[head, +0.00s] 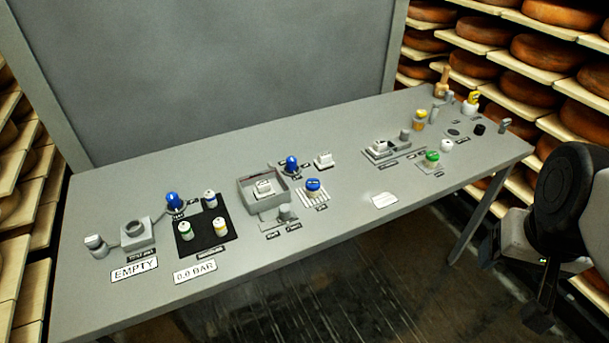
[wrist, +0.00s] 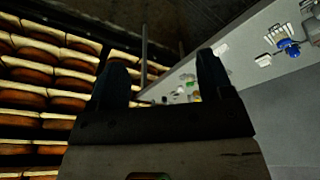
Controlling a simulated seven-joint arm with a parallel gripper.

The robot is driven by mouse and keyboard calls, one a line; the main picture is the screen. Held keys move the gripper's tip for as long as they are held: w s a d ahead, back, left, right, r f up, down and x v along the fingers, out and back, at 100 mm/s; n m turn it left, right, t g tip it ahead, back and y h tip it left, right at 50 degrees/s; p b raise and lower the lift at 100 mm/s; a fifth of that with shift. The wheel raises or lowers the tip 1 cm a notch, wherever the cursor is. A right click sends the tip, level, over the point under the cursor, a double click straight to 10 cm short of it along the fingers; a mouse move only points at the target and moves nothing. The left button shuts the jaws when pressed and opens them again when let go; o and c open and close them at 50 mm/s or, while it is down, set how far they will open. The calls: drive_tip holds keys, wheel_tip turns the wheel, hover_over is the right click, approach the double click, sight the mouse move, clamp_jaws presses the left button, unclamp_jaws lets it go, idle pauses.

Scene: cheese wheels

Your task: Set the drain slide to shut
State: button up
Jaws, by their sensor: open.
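A small slide with a grey knob (head: 284,212) sits on the grey table (head: 345,225), in front of a square grey tray (head: 243,197). Two dark labels lie before it, and the knob stands toward the right one. A second grey knob (head: 404,135) stands on a similar track further right, also with two labels. The labels are too small to read, so I cannot tell for certain which is the drain slide. My gripper (wrist: 162,75) is open and empty in the wrist view, off the table's right end, far from both knobs.
A black mat (head: 206,237) with several small pots, blue knobs (head: 173,201) and signs reading EMPTY (head: 134,270) and 0.0 BAR (head: 195,271) are at the left. A green-topped part (head: 432,158) and small items crowd the right. Cheese shelves flank the table; its front middle is fairly clear.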

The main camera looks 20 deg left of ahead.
drive_tip(key=c, duration=0.3)
drive_tip(key=w+a+f, duration=0.2)
drive_tip(key=w+a, duration=0.7)
drive_tip(key=w, duration=0.1)
drive_tip(key=n+g, duration=0.2)
drive_tip(key=g, duration=0.1)
hover_over(284, 207)
drive_tip(key=f, duration=1.5)
drive_tip(key=shift+d, duration=0.25)
drive_tip(key=shift+a+f, duration=0.1)
drive_tip(key=shift+a, duration=0.15)
